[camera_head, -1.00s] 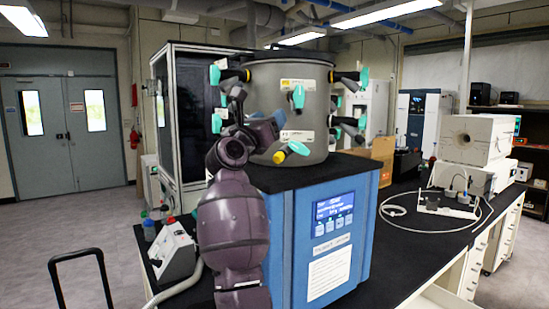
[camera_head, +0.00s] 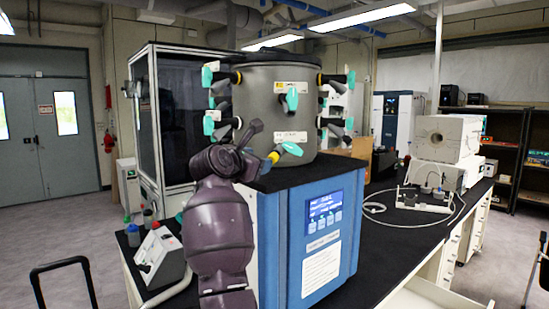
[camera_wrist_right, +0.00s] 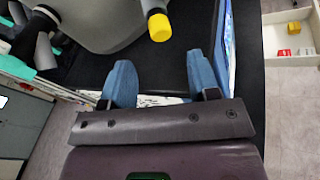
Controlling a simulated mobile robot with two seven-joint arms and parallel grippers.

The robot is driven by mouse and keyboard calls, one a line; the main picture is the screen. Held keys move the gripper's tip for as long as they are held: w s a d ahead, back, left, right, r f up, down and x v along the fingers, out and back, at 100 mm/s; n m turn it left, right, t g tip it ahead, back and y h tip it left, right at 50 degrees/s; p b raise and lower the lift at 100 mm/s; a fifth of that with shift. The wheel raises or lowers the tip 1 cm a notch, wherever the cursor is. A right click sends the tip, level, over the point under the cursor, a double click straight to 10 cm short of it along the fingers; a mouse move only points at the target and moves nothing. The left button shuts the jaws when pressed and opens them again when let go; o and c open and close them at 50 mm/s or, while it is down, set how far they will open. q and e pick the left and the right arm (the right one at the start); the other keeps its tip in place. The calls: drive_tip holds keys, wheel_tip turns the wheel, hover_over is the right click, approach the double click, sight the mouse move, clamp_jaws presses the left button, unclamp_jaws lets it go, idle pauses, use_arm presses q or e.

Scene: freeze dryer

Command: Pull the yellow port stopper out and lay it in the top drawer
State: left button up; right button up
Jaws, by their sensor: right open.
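The yellow port stopper (camera_head: 272,157) is in a low port at the front of the grey drum (camera_head: 262,110), beside a teal valve handle. In the right wrist view the stopper (camera_wrist_right: 160,27) shows its yellow end, beyond the fingertips and apart from them. My right gripper (camera_wrist_right: 156,75) is open, its two blue fingers apart with nothing between them. In the head view its arm comes up in front of the drum, and the gripper is mostly hidden by the wrist. An open white drawer (camera_head: 436,296) juts out at lower right. My left gripper is not in view.
The drum stands on a blue cabinet (camera_head: 325,248) with a lit screen. A grey device (camera_head: 158,255) sits on the bench to its left. The right wrist view shows small red and yellow items (camera_wrist_right: 284,52) in the open drawer (camera_wrist_right: 276,88).

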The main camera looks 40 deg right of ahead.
sight(270, 156)
drive_tip(key=shift+x, duration=3.95)
drive_tip(key=shift+w+a, duration=0.1)
clamp_jaws()
drive_tip(key=shift+a, duration=0.1)
